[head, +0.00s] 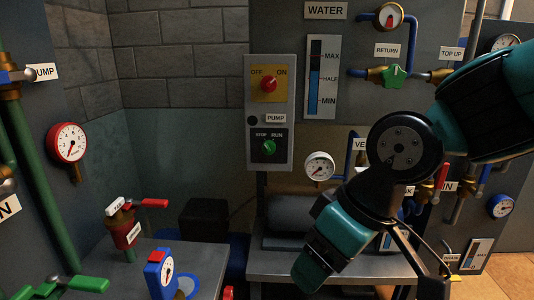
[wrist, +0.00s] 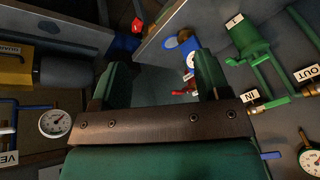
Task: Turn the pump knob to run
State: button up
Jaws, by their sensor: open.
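The pump knob (head: 269,147) is a small green knob on a black plate, under a PUMP label and between the words STOP and RUN. It is too small to tell which word it points to. It sits on a grey panel (head: 284,128) on the back wall. My gripper (wrist: 162,64) is open, with its two green fingers apart and nothing between them. My arm is at the right of the head view, apart from the panel. The pump knob is not seen in the wrist view.
A red OFF/ON switch (head: 269,85) on yellow is above the pump knob. A round gauge (head: 319,166) is right of the panel. A bench (head: 110,269) with a red-handled valve (head: 150,203) is at lower left. The space before the panel looks clear.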

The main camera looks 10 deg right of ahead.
jog(key=w+d+f+m+t+h+b, duration=0.1)
jog(key=w+d+f+t+b, duration=0.1)
jog(key=w+f+t+b, duration=0.65)
jog(key=n+t+h+b, duration=0.3)
jog(key=n+t+b, duration=0.4)
jog(key=t+b, duration=0.25)
send_near(270, 152)
jog(key=w+p, duration=0.2)
jog(key=w, duration=0.1)
jog(key=w+r+p, duration=0.1)
jog(key=w+p, duration=0.4)
jog(key=w, duration=0.1)
jog(key=shift+w+r+p, duration=0.3)
jog(key=shift+r+p, duration=0.05)
jog(key=shift+r, duration=0.05)
jog(key=shift+f, duration=0.1)
jog(key=c, duration=0.9)
